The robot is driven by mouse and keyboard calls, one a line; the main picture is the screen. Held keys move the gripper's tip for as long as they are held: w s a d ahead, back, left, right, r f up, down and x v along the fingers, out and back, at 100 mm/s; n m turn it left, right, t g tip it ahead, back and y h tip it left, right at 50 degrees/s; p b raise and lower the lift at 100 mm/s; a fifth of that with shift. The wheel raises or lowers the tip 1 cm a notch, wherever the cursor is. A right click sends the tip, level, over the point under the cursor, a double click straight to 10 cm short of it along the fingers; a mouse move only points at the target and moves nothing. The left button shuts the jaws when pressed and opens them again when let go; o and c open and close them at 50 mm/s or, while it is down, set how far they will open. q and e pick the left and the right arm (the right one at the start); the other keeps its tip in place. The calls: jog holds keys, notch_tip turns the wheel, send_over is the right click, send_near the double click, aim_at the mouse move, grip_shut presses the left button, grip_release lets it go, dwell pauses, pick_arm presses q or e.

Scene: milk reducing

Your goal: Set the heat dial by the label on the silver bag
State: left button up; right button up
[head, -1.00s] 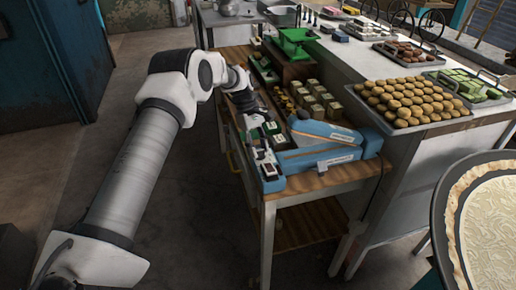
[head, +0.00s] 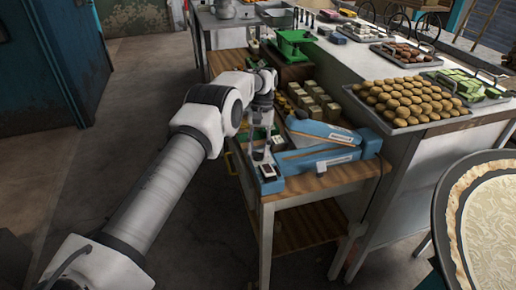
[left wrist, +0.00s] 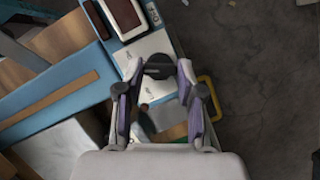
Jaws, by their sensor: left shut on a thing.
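A blue heat sealer (head: 322,157) lies on the wooden table, with its long arm raised. It also shows in the left wrist view (left wrist: 65,105). Its control panel (left wrist: 148,48) carries a dark red rocker switch (left wrist: 122,14) and a black heat dial (left wrist: 158,67). My left gripper (head: 259,160) points down at the sealer's near left end. In the left wrist view its fingertips (left wrist: 157,72) are shut on the dial from both sides. The dial's markings are too small to read. I cannot make out the silver bag or its label. My right gripper is not in view.
The wooden table (head: 320,182) also holds small pale blocks (head: 318,104) and a green scale (head: 294,42). A white counter with a tray of round cookies (head: 404,122) stands to the right. A large round pan (head: 446,215) is at the right edge. The floor at left is clear.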

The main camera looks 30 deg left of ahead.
pick_arm(q)
jog(key=shift+d+f+m+y, duration=0.15)
jog(key=shift+m+y, duration=0.55)
jog(key=shift+m, duration=1)
jog(key=o, duration=0.9)
jog(key=shift+c, duration=0.2)
notch_tip(320, 180, up, 10)
